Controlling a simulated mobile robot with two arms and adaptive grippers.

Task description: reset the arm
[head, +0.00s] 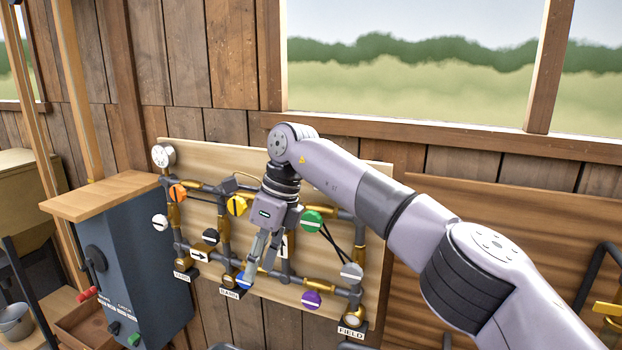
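My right arm (400,215) reaches in from the lower right across the pipe board (355,180). My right gripper (257,268) points down in front of the board's lower middle, with its fingertips at a blue knob (242,281). The fingers partly cover that knob. I cannot tell whether they touch it or how far apart they are. My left gripper is not in view.
The board carries pipes with orange (178,193), yellow (237,206), green (312,221) and purple (311,299) knobs, and a gauge (163,155). A blue-grey cabinet (130,265) stands at left. A metal bucket (15,321) is at lower left.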

